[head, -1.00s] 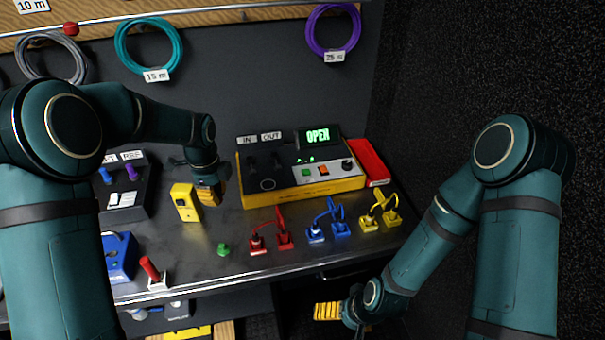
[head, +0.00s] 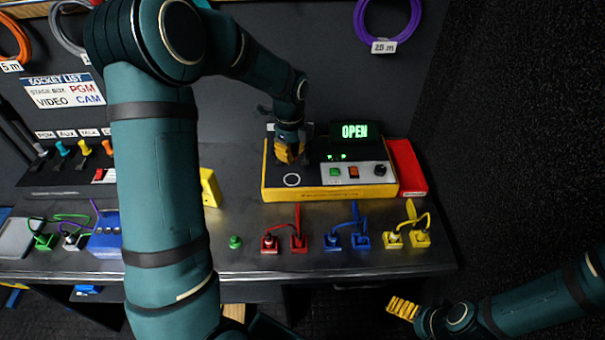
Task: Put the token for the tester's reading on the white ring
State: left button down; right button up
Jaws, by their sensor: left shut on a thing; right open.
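The tester (head: 330,193), a yellow box with a dark top, stands on the bench, and its lit display (head: 354,131) reads OPEN. The white ring (head: 291,180) is on the left part of its top and looks empty. My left gripper (head: 290,157) is over the tester's top, just behind the ring. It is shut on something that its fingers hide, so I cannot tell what. A small green piece (head: 235,242) stands on the bench at front left of the tester; I cannot tell whether it is a token. My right gripper (head: 403,308) is open and empty below the bench's front edge.
Red (head: 299,244), blue (head: 361,241) and yellow (head: 420,238) plug pairs with cords stand along the front. A red block (head: 408,170) lies right of the tester. A yellow device (head: 209,188) is partly behind my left arm. A blue box (head: 104,238) stands left.

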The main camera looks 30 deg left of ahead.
pick_arm(q)
send_over(292, 180)
notch_tip(292, 180, down, 4)
jog(key=shift+f+b, duration=0.15)
jog(key=shift+b, duration=0.15)
jog(key=shift+f+b, duration=0.35)
jog(key=shift+f, duration=1.6)
jog(key=shift+f, duration=0.15)
jog(key=c, duration=1.1)
grip_release()
jog(key=shift+o, duration=0.2)
jog(key=shift+r, duration=0.25)
notch_tip(292, 180, up, 12)
jog(key=shift+f+p, duration=0.1)
jog(key=shift+p, duration=1.1)
